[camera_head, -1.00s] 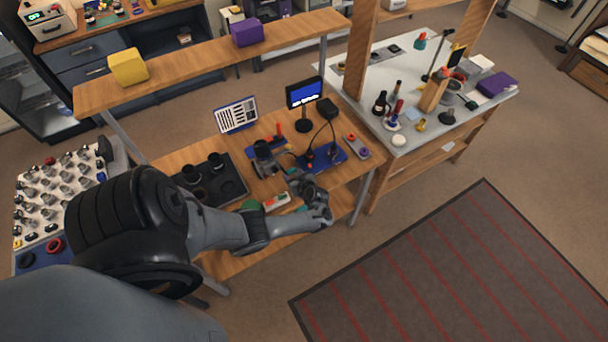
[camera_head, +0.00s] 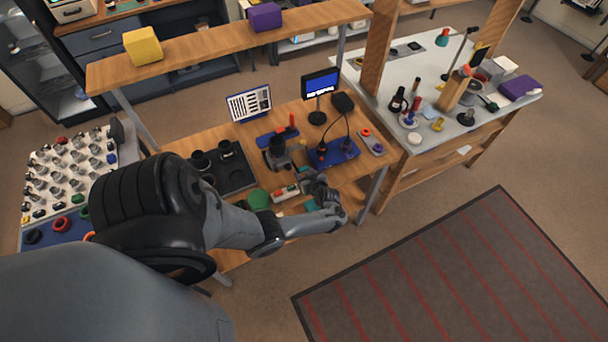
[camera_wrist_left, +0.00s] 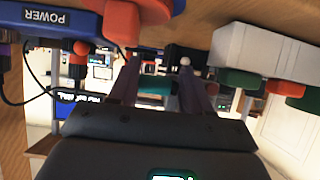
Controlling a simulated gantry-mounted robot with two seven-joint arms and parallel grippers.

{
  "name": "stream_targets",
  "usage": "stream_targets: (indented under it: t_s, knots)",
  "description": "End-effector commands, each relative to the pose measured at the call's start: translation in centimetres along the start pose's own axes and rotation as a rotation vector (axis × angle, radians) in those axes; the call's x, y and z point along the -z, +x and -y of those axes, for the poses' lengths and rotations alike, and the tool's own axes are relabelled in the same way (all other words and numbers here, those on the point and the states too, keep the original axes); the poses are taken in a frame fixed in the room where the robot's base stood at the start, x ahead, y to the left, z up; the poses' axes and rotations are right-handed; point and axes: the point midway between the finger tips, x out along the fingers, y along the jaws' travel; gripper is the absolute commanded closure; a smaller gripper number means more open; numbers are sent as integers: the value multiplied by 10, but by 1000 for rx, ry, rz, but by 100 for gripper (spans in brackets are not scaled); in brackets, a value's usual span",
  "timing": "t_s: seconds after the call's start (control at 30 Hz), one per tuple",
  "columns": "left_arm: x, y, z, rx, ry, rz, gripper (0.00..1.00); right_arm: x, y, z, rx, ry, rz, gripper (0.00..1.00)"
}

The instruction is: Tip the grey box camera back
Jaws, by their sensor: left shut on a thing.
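My left gripper (camera_head: 328,203) is at the front edge of the wooden bench, right of the white-grey button box (camera_head: 285,192). In the left wrist view its fingers (camera_wrist_left: 158,88) are closed around a small teal piece (camera_wrist_left: 155,86). What the teal piece belongs to is hidden. A dark grey device (camera_head: 277,155) stands on a blue base behind the button box, apart from the gripper. I cannot tell whether it is the grey box camera. The button box also shows in the left wrist view (camera_wrist_left: 262,50), close to the fingers. My right gripper is out of view.
A blue power box (camera_head: 332,152) with a cable is just behind the gripper; a small screen (camera_head: 320,84) stands behind it. A green disc (camera_head: 258,199) and a black tray (camera_head: 232,175) lie left. A white side table (camera_head: 440,65) stands right.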

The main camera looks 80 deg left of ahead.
Motion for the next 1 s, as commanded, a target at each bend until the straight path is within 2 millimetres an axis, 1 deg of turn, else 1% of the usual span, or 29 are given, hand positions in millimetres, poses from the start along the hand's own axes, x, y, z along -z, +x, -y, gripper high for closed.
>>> stream_targets:
  t_s: [0.03, 0.13, 0.17, 0.2, 0.27, 0.53, 0.67, 0.83, 1.0]
  knots:
    - [-10, 1, 0, -6, 17, 22, 100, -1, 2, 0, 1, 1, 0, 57]
    - [-11, 2, 1, -4, 17, 22, 100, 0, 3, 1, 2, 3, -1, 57]
    - [-11, 2, 1, -4, 18, 22, 50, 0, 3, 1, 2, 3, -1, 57]
    - [-11, 2, 1, -4, 17, 21, 43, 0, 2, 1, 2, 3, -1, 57]
    - [-10, 2, 0, -5, 16, 20, 34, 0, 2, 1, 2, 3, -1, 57]
    - [-7, 1, 0, -6, 12, 14, 34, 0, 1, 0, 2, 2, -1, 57]
    - [-6, -4, 0, -6, 12, 14, 34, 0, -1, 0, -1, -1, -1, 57]
    - [-5, -25, -1, -8, 10, 16, 34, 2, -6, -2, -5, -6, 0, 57]
    - [-6, -55, -1, -8, 10, 18, 34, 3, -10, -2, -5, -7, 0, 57]
